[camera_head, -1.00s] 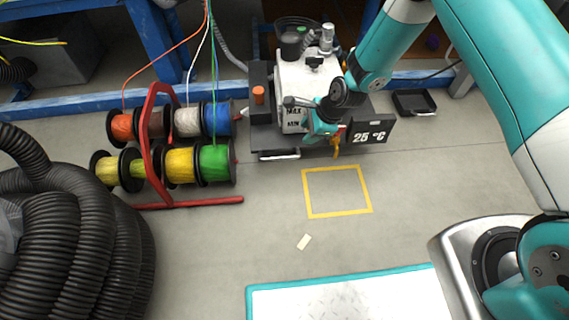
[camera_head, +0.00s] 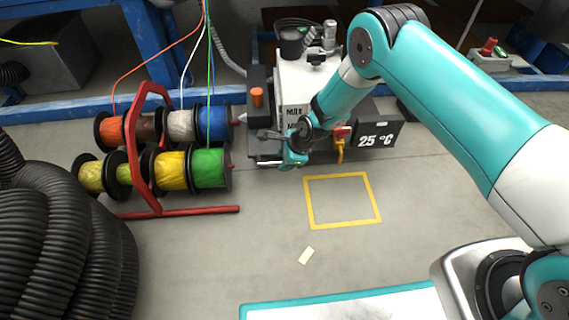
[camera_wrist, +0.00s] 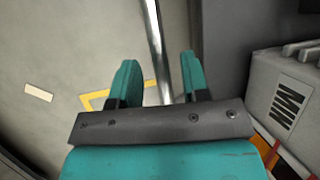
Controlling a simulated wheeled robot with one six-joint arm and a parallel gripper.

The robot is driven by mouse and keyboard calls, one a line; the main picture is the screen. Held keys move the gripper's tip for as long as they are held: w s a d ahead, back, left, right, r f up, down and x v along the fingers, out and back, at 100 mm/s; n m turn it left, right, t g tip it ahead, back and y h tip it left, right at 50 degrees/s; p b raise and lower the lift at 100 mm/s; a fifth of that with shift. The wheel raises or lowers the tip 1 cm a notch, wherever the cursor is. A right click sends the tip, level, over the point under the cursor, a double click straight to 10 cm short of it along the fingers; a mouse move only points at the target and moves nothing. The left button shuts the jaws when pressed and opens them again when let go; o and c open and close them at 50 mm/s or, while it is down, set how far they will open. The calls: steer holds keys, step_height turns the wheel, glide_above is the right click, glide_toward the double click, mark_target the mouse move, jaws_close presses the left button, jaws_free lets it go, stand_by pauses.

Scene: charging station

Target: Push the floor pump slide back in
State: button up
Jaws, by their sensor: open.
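The floor pump (camera_head: 295,90) is a white tank with MAX and MIN marks on a dark base at the back. A bright metal bar, apparently the slide's handle, shows at the base's front edge (camera_head: 268,163). In the wrist view, the bar (camera_wrist: 155,40) runs between the two teal fingers of my gripper (camera_wrist: 160,68). The fingers are open and apart, one on each side of the bar; I cannot tell whether either touches it. In the head view, my gripper (camera_head: 290,160) is low in front of the pump and hides part of its front and handle.
A red rack of cable spools (camera_head: 150,150) stands left of the pump. A black coiled hose (camera_head: 60,240) lies front left. A yellow floor square (camera_head: 342,222) is empty. A small pale piece (camera_head: 306,256) lies on the floor. A 25 °C display (camera_head: 375,140) sits right of the tank.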

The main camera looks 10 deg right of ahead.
steer(key=shift+f, duration=0.1)
steer(key=shift+c, duration=0.3)
jaws_close()
steer(key=shift+w, duration=0.1)
